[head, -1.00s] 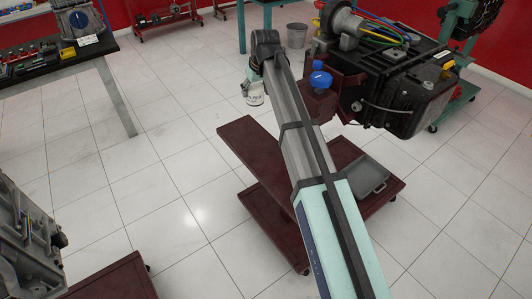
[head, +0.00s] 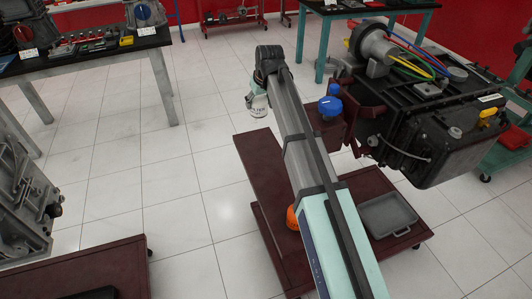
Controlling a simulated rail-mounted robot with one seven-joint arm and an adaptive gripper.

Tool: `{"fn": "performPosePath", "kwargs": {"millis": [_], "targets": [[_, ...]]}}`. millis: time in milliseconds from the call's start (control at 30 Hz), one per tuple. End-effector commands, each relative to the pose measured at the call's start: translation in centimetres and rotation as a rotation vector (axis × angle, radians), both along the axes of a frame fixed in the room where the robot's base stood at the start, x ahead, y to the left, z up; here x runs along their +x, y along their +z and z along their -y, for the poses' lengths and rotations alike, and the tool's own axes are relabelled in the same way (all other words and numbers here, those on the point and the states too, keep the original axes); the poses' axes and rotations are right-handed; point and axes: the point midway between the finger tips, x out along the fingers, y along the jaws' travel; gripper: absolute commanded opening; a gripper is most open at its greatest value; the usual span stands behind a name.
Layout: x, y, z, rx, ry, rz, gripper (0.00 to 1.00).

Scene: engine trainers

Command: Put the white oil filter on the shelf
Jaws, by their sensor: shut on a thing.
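The white oil filter (head: 259,107) hangs at the far end of my arm, with dark lettering on its side. My gripper (head: 253,92) is shut on it from above; the fingers are small and partly hidden by the wrist. The filter is in the air beyond the dark red stand's narrow raised shelf (head: 262,165), to the left of the engine. I cannot tell whether this is the shelf of the task.
The engine trainer (head: 430,120) with a blue cap (head: 330,105) is close to the arm's right. A grey tray (head: 387,215) and an orange part (head: 292,218) are low on the stand. A workbench (head: 90,62) stands at left. The tiled floor between is clear.

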Motion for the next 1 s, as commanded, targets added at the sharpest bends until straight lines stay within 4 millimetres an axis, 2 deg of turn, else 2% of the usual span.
{"fn": "performPosePath", "kwargs": {"millis": [300,500,600,833,1000], "targets": [[-0.1,-7.7,0.0,-0.001,0.0,-0.003,0.23],[-0.1,-11.8,0.0,0.0,0.0,-0.001,0.23],[-0.1,-13.0,0.0,-0.001,0.001,-0.001,0.23],[0.0,-14.2,0.0,0.0,0.001,0.0,0.23],[0.0,-16.4,0.0,0.0,0.0,-0.001,0.23]]}}
